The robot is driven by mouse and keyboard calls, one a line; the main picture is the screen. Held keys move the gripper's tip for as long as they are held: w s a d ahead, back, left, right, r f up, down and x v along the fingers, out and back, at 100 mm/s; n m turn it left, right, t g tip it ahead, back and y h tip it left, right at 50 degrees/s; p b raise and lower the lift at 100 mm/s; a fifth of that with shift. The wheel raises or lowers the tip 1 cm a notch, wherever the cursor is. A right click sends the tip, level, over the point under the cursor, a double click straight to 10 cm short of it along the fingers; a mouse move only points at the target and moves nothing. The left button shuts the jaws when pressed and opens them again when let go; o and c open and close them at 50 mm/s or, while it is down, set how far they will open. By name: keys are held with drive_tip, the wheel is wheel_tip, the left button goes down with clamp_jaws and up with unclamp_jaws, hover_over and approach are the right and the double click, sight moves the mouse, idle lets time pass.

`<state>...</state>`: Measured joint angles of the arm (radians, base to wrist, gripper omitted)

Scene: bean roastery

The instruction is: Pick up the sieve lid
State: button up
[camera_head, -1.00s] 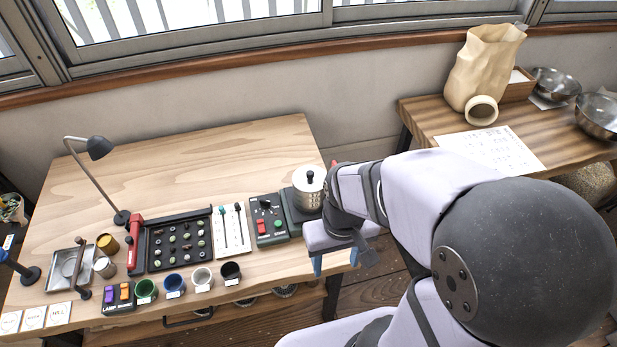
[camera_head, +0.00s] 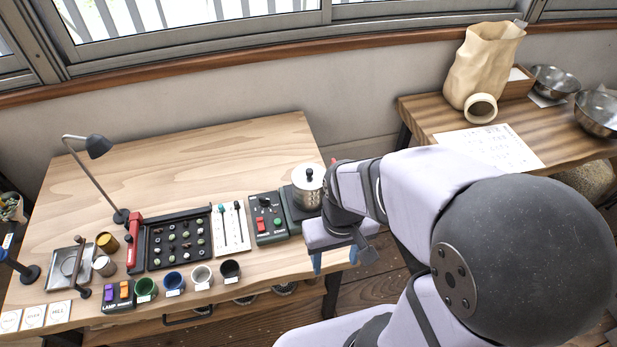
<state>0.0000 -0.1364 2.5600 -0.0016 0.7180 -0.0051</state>
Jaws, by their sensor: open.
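The sieve lid (camera_head: 309,172) is a pale metal disc with a black knob. It sits on top of a silver cylindrical sieve (camera_head: 307,196), which stands on a dark base at the right end of the wooden bench. My gripper (camera_head: 335,261) is to the lower right of the sieve, by the bench's right front corner, with its blue fingers pointing down. It is open, with nothing seen between the fingers. It is apart from the lid. My wrist is close to the right side of the sieve and hides a little of what lies behind it.
A dark control box (camera_head: 267,218) with red and green buttons stands left of the sieve. The back of the bench (camera_head: 200,150) is clear.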

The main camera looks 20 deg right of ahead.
idle(0.4)
drive_tip(key=c, duration=0.4)
